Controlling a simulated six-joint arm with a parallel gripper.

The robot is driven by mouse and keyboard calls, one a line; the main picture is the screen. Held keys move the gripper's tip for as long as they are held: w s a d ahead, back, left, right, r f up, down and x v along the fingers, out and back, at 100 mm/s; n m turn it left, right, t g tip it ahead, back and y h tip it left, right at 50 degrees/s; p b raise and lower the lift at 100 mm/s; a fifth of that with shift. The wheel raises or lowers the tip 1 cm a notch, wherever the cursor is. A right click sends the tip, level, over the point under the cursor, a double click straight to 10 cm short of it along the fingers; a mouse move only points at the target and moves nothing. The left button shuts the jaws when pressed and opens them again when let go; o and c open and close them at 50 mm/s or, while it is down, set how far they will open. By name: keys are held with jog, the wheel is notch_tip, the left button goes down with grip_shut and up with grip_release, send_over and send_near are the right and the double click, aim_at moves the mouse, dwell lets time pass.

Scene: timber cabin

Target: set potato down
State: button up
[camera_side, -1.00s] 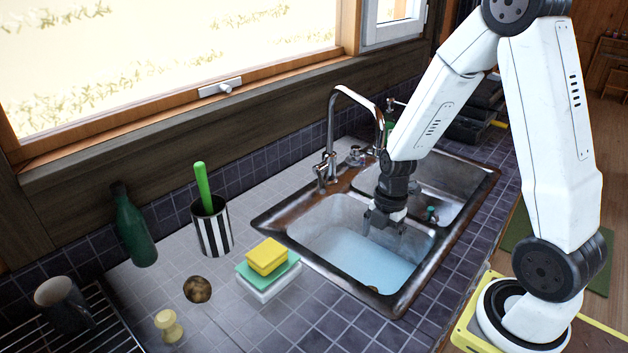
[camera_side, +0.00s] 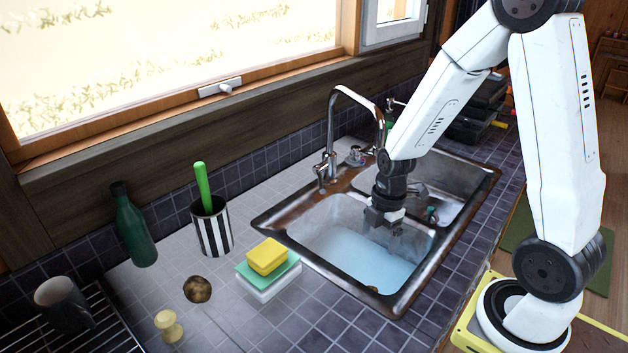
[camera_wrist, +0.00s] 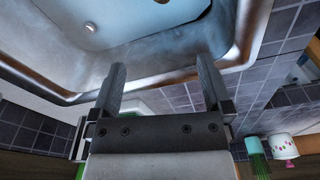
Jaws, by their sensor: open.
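A brown, mottled potato (camera_side: 197,289) lies on the tiled counter, left of the sponges and apart from my gripper. My gripper (camera_side: 384,218) hangs over the water-filled left basin of the sink (camera_side: 303,245), well to the right of the potato. In the wrist view the two fingers of my gripper (camera_wrist: 160,78) are spread apart with nothing between them. The sink's metal rim and basin (camera_wrist: 62,92) show beyond the fingertips. I do not see the potato in the wrist view.
A yellow sponge (camera_side: 266,256) sits on a green and white stack (camera_side: 268,278) beside the sink. A striped cup (camera_side: 212,230) with a green-handled tool, a green bottle (camera_side: 134,230), a dark mug (camera_side: 62,304) and a yellow knob-shaped object (camera_side: 168,326) stand left. The tall faucet (camera_side: 332,135) rises behind the basin.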

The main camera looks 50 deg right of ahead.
jog(key=s+a+r+m+t+h, duration=0.1)
jog(key=a+r+m, duration=0.4)
jog(key=m, duration=1)
jog(key=shift+s+a+r+t, duration=0.2)
jog(key=shift+a+r+t, duration=0.2)
jog(key=shift+a+t, duration=0.45)
